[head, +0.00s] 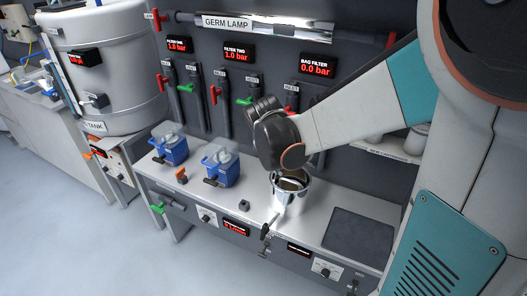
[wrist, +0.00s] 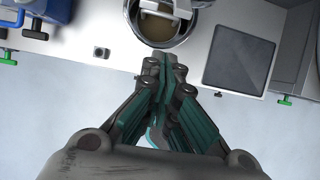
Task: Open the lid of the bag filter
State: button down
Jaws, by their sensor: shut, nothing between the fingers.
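The bag filter (head: 291,196) is a shiny silver pot on the grey bench, under the BAG FILTER display (head: 317,66), which reads 0.0 bar. In the wrist view its round rim (wrist: 132,22) is at the top, with a brownish surface inside. A separate lid cannot be made out clearly; my arm hides part of the pot's top in the head view. My gripper (wrist: 165,62) is shut and empty, its fingertips just below the pot's near rim in the wrist picture. Whether they touch it cannot be told. In the head view the fingertips are hidden.
A dark square plate (head: 358,236) lies to the right. Pipes with red and green handles line the back panel. A large tank (head: 105,60) stands far left.

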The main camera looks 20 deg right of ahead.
jog(key=b+x, duration=0.3)
jog(key=x, duration=0.6)
jog(key=shift+w+d+r+b, duration=0.1)
jog(key=shift+w+d+r, duration=0.2)
jog(key=shift+r, duration=0.25)
jog(key=shift+w+d+r+b, duration=0.15)
jog(key=shift+w+d+r, duration=0.15)
jog(key=shift+r, duration=0.25)
jog(key=shift+w+d+r+b, duration=0.1)
jog(key=shift+w+d+r, duration=0.1)
jog(key=shift+d+r, duration=0.3)
jog(key=shift+a+r, duration=0.15)
